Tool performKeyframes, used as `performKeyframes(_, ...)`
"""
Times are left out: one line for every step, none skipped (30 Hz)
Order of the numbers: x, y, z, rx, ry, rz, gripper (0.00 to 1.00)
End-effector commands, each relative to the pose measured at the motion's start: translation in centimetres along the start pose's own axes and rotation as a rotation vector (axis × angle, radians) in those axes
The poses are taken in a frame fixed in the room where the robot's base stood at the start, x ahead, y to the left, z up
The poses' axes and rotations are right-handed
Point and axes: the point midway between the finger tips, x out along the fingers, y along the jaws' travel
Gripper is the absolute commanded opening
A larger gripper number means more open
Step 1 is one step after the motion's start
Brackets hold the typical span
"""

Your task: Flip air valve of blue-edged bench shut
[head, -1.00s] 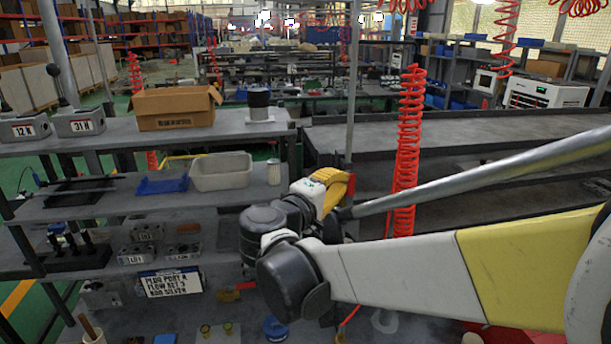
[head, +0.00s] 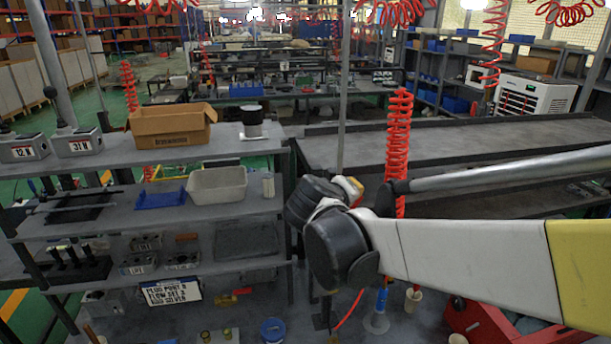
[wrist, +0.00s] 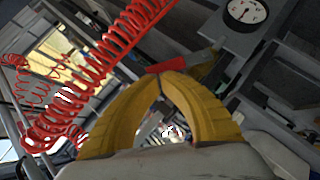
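A red lever (wrist: 167,66) shows in the wrist view just past my fingertips, beside a brownish metal fitting (wrist: 205,62); it looks like a valve handle. My gripper (wrist: 160,74) has two yellow fingers whose tips meet. The tips are at the lever's lower edge in the picture; I cannot tell if they touch it. In the head view my gripper (head: 350,187) is mostly hidden behind my arm, near the post at the end of the right bench (head: 440,143). No blue edge is clear on that bench, and the lever is hidden in the head view.
A round gauge (wrist: 245,12) is at the upper right of the wrist view. A red coiled hose (head: 399,135) hangs close to my arm. At left, shelves hold a cardboard box (head: 172,127) and a grey bin (head: 217,184). A red toolbox (head: 490,322) stands low at right.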

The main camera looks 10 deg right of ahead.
Motion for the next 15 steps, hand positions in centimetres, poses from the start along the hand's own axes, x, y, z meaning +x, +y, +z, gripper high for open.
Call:
performKeyframes(0.1, 0.6, 0.2, 0.033, -0.003, -0.028, 0.00)
performKeyframes(0.3, 0.7, 0.4, 0.054, -0.004, -0.048, 0.00)
performKeyframes(0.5, 0.8, 0.6, 0.080, -0.003, -0.075, 0.00)
performKeyframes(0.6, 0.8, 0.8, 0.101, -0.004, -0.095, 0.00)
performKeyframes(0.8, 0.9, 0.9, 0.121, -0.003, -0.115, 0.00)
performKeyframes(1.0, 1.0, 1.1, 0.148, -0.004, -0.141, 0.00)
performKeyframes(1.2, 1.0, 1.2, 0.168, -0.003, -0.161, 0.00)
performKeyframes(1.4, 1.0, 1.4, 0.189, -0.003, -0.181, 0.00)
performKeyframes(1.6, 1.1, 1.6, 0.215, -0.003, -0.207, 0.00)
performKeyframes(1.7, 1.1, 1.8, 0.235, -0.002, -0.228, 0.00)
performKeyframes(1.9, 1.1, 1.9, 0.256, -0.003, -0.248, 0.00)
performKeyframes(2.1, 1.1, 2.1, 0.282, -0.003, -0.274, 0.00)
performKeyframes(2.2, 1.1, 2.3, 0.302, -0.002, -0.294, 0.00)
performKeyframes(2.4, 1.0, 2.5, 0.321, -0.002, -0.313, 0.00)
performKeyframes(2.6, 1.0, 2.7, 0.347, -0.003, -0.339, 0.00)
